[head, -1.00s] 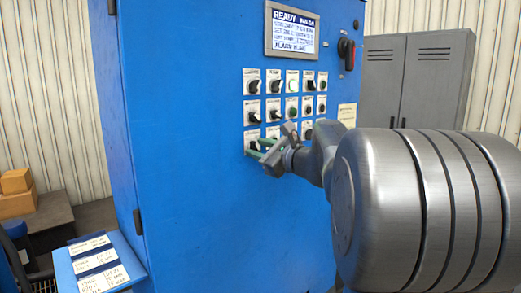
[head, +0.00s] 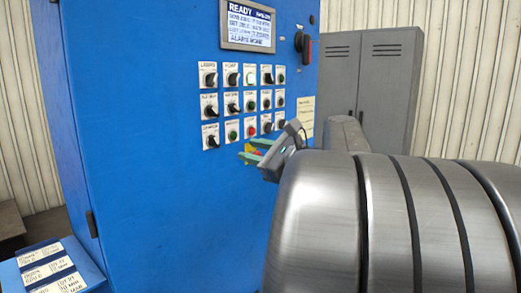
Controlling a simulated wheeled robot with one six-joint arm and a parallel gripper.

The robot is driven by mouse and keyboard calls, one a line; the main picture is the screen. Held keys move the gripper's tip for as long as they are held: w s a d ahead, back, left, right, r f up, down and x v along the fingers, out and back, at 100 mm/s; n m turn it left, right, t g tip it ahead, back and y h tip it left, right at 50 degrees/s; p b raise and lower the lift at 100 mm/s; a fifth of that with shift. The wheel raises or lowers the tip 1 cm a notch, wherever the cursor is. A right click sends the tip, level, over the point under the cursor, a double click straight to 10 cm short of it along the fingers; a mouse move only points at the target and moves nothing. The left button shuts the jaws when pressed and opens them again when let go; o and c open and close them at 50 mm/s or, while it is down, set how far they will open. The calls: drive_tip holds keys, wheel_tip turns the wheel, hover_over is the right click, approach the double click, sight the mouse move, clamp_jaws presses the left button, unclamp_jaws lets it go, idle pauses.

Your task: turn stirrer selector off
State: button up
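The blue control cabinet (head: 160,160) carries rows of labelled selectors and buttons. The labels are too small to read surely, so I cannot tell which one is the stirrer selector. A black selector knob (head: 211,140) is at the lower left of the panel, uncovered, with its handle tilted. My gripper (head: 250,153) has green fingertips with a gap between them and is below and right of that knob, apart from it. Something small, red and yellow shows between the fingers. My gripper and arm hide part of the panel's lower right.
A display reading READY (head: 249,25) is above the knobs. A red and black rotary switch (head: 303,43) is at the cabinet's upper right. A grey locker (head: 375,85) stands behind. A blue ledge with label cards (head: 48,268) is at lower left.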

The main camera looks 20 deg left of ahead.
sight(217, 142)
drive_tip(key=shift+v, duration=0.95)
drive_tip(key=shift+a, duration=0.1)
drive_tip(key=p+x, duration=0.1)
drive_tip(key=x, duration=1.2)
drive_tip(key=shift+w+a, duration=0.1)
drive_tip(key=shift+a, duration=0.25)
drive_tip(key=shift+d, duration=0.1)
